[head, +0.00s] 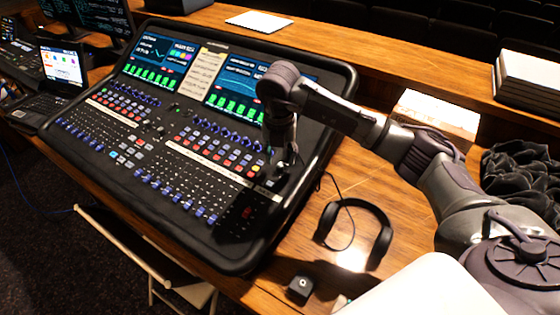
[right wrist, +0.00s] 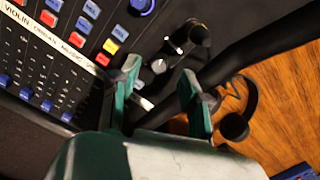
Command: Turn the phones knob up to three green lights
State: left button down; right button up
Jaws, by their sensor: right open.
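The mixing desk (head: 150,190) fills the left and middle of the head view. My right gripper (head: 284,163) is over the desk's right side, pointing down. In the right wrist view my right gripper (right wrist: 159,82) is open, with its green fingers apart and nothing clearly between them. Just beyond the fingertips are a small silver knob (right wrist: 158,66) and a dark knob (right wrist: 199,35) on the black panel. I cannot read their labels, so I cannot tell which is the phones knob. No row of green lights shows beside them. My left gripper is not in view.
Black headphones (head: 384,238) lie on the wooden table right of the desk, with their cable near the desk's edge. A small black box (head: 300,287) sits in front of them. A laptop (head: 62,66) stands at the left. A blue knob (right wrist: 142,5) and coloured buttons are near the gripper.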

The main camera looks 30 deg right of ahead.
notch_tip(320, 180, up, 9)
jog(key=shift+s+a, duration=0.25)
jog(key=shift+s, duration=0.05)
jog(key=shift+f, duration=0.1)
dwell(0.4)
